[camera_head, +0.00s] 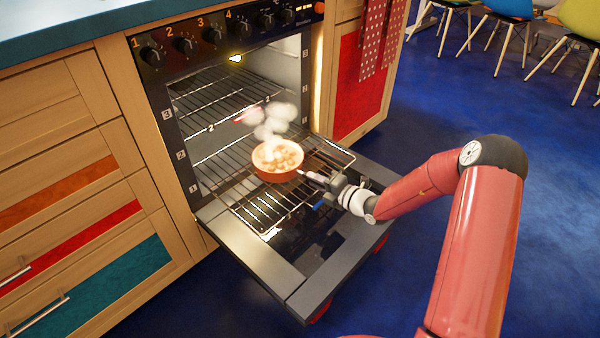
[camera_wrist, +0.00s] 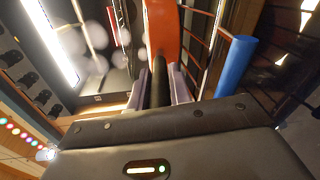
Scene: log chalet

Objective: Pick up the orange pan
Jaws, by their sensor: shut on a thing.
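The orange pan (camera_head: 277,168) holds pale round pieces of food, and white steam rises above it. It is at the oven's mouth, over a pulled-out wire rack; I cannot tell whether it touches the rack. Its handle points toward my gripper (camera_head: 328,183), which comes from the right and is shut on that handle. In the wrist view the orange pan (camera_wrist: 165,35) shows at the top, with its dark handle between the fingers of my gripper (camera_wrist: 161,92). The pan's underside is hidden in the head view.
The oven door (camera_head: 290,255) hangs open below the wire rack (camera_head: 265,208). A blue bar (camera_wrist: 236,66) is close to the right of my gripper in the wrist view. Drawers (camera_head: 75,220) stand at left. The blue floor (camera_head: 460,110) at right is clear up to several chairs (camera_head: 510,20).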

